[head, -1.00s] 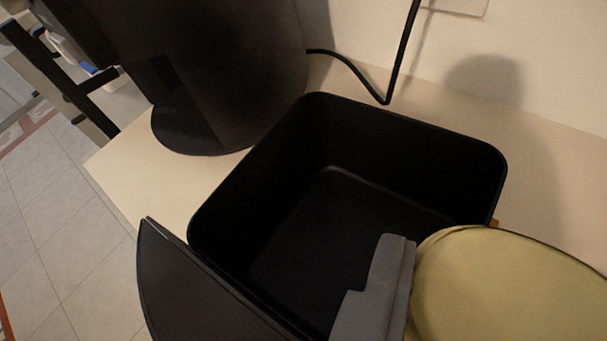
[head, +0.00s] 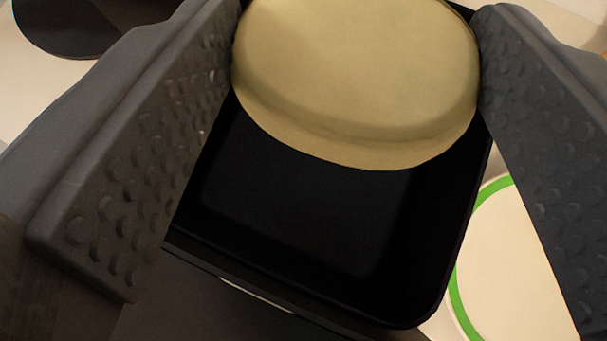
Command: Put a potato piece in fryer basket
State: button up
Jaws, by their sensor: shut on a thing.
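My gripper (head: 357,55) fills the head view, with one grey textured finger on the left and one on the right. It is shut on a yellow, rounded potato piece (head: 355,75), whose sides touch both fingers. The black fryer basket (head: 300,205) lies below the potato piece in the picture, its inside dark and empty where it shows. The potato piece is over the basket opening and hides its far part. I cannot tell how high above the basket floor it is.
A white plate with a green rim (head: 515,260) stands right of the basket, partly hidden by the right finger. A dark round base (head: 65,25) is at the upper left on the pale counter (head: 20,90). The fryer's dark front (head: 190,305) is at the bottom.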

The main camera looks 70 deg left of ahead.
jog(key=shift+f+b, duration=0.8)
jog(key=shift+f, duration=0.25)
jog(key=o, duration=1.1)
jog(key=shift+c, duration=0.2)
jog(key=shift+d+r, duration=0.1)
jog(key=shift+r, duration=0.05)
jog(key=v, duration=1.3)
jog(key=shift+s+d+p, duration=0.2)
jog(key=shift+d+p, duration=0.1)
jog(key=shift+w+r, duration=0.1)
